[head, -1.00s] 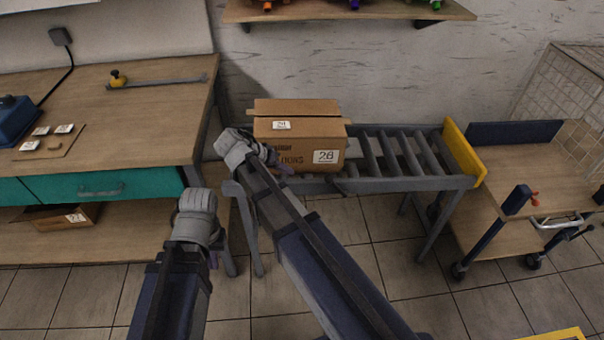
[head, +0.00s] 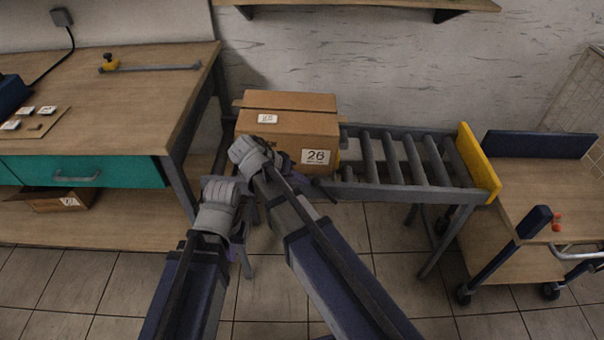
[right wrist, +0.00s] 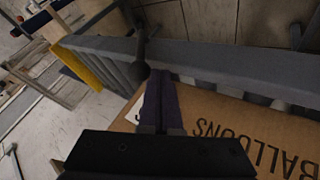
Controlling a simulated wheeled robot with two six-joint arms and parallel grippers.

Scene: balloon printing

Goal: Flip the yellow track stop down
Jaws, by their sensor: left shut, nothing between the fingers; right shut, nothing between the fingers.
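The yellow track stop (head: 480,162) stands upright across the right end of the roller conveyor (head: 395,192). It shows as a yellow strip in the right wrist view (right wrist: 90,72). A cardboard box (head: 290,115) marked 26 sits at the conveyor's left part. My right gripper (head: 284,165) is in front of the box in the head view, far left of the stop. In the right wrist view its purple fingers (right wrist: 166,100) are shut and empty, over the box's lettered face. My left gripper (head: 242,230) is shut and empty, lower left of the box, its fingers mostly hidden.
A wooden workbench (head: 120,100) with a teal drawer (head: 85,172) stands at left. A wooden cart (head: 540,190) with dark blue panels stands just beyond the stop. A wall shelf (head: 370,5) hangs above. The tiled floor (head: 380,270) before the conveyor shows free room.

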